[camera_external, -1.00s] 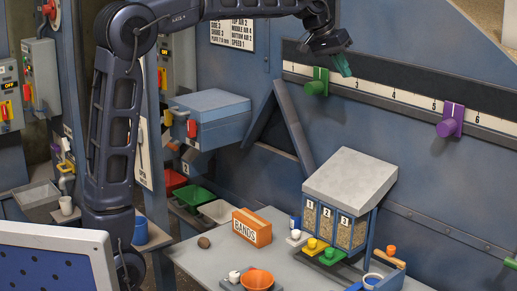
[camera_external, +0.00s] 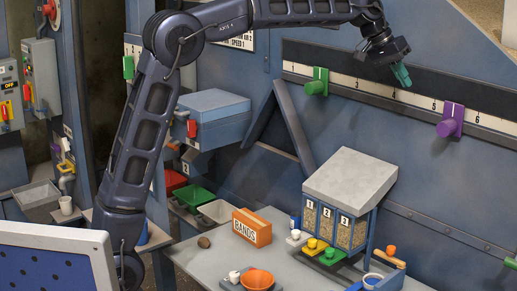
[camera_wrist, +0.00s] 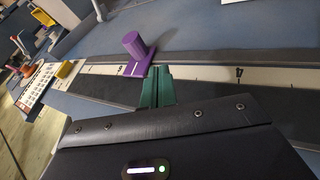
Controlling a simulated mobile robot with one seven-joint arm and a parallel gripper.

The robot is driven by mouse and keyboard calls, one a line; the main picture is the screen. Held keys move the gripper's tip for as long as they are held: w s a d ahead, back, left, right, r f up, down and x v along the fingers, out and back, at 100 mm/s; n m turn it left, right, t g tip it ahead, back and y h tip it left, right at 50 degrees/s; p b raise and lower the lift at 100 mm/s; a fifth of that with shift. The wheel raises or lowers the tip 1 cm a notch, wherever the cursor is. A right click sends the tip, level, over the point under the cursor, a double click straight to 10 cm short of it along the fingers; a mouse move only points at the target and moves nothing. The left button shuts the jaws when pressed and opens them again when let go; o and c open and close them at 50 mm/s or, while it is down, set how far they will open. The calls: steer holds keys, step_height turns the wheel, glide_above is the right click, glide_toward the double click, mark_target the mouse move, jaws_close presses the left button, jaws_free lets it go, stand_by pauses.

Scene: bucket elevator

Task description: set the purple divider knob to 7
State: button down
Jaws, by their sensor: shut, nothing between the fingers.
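The purple divider knob (camera_external: 448,127) sits on the numbered scale strip (camera_external: 365,84) on the blue wall, its slider between the 5 and the 6. In the wrist view the purple knob (camera_wrist: 137,48) stands just beyond and left of my fingertips. My gripper (camera_external: 402,76) is shut and empty, with green fingers, near the strip to the upper left of the purple knob. The shut fingers also show in the wrist view (camera_wrist: 157,86), where they overlap the slider's edge; I cannot tell whether they touch. The 7 is not visible.
A green knob (camera_external: 316,86) sits on the same strip further left. A hopper with a grey lid (camera_external: 350,178) and a table (camera_external: 215,265) with an orange box (camera_external: 252,227) stand below. The wall around the purple knob is clear.

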steer(key=s+d+f, duration=0.1)
steer(key=d+f, duration=0.1)
steer(key=f, duration=0.1)
steer(key=s+d+f, duration=0.1)
steer(key=d+f, duration=0.2)
steer(key=s+d+f, duration=0.1)
steer(key=d+f, duration=0.2)
steer(key=shift+s, duration=0.15)
steer(key=shift+d, duration=0.1)
stand_by(0.3)
steer(key=shift+s+d, duration=7.6)
steer(key=shift+s, duration=0.1)
